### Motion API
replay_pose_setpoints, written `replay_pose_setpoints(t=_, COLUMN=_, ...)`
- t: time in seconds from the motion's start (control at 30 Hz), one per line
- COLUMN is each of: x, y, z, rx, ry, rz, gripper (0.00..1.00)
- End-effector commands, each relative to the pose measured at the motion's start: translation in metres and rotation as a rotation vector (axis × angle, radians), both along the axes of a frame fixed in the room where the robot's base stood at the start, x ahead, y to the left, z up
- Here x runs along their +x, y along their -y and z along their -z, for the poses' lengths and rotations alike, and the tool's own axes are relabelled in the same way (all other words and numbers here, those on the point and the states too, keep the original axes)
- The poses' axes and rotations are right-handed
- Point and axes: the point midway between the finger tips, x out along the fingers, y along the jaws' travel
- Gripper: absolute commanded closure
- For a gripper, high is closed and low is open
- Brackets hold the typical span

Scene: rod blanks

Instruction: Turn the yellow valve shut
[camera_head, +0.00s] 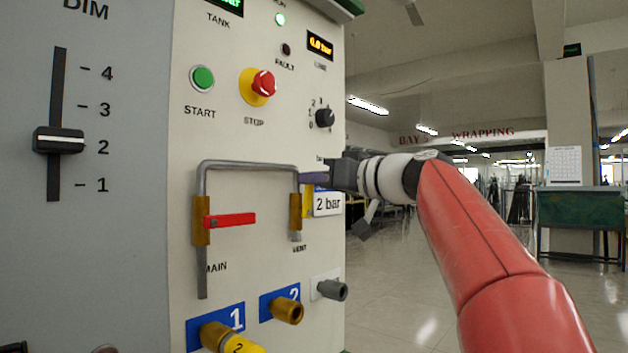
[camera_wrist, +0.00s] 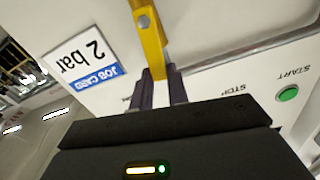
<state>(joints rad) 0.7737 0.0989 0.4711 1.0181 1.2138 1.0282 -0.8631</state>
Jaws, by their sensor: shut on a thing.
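The yellow valve handle (camera_head: 307,201) is on the VENT branch of the grey pipe, in front of a brass valve body (camera_head: 295,213). It stands about upright, roughly along the pipe. In the wrist view the yellow handle (camera_wrist: 150,42) runs from its pivot bolt to between my fingers. My gripper (camera_head: 313,178) reaches in from the right and is shut on the handle's upper end. In the wrist view my gripper's dark fingers (camera_wrist: 162,92) lie on both sides of it. The gripper hides the handle's tip.
A red lever (camera_head: 231,220) lies horizontal on the MAIN branch, left of the yellow handle. A "2 bar" job card (camera_head: 328,203) is close on the right. The red stop button (camera_head: 263,83) and a black knob (camera_head: 325,118) are above. Numbered brass ports (camera_head: 288,311) stick out below.

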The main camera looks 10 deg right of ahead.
Motion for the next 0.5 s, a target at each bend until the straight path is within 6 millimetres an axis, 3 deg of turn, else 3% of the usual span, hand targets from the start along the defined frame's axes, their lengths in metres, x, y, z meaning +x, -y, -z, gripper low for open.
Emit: replay_pose_setpoints(t=0.5, x=0.016, y=0.021, z=0.011, rx=0.384, ry=-0.279, rz=0.000, gripper=1.00)
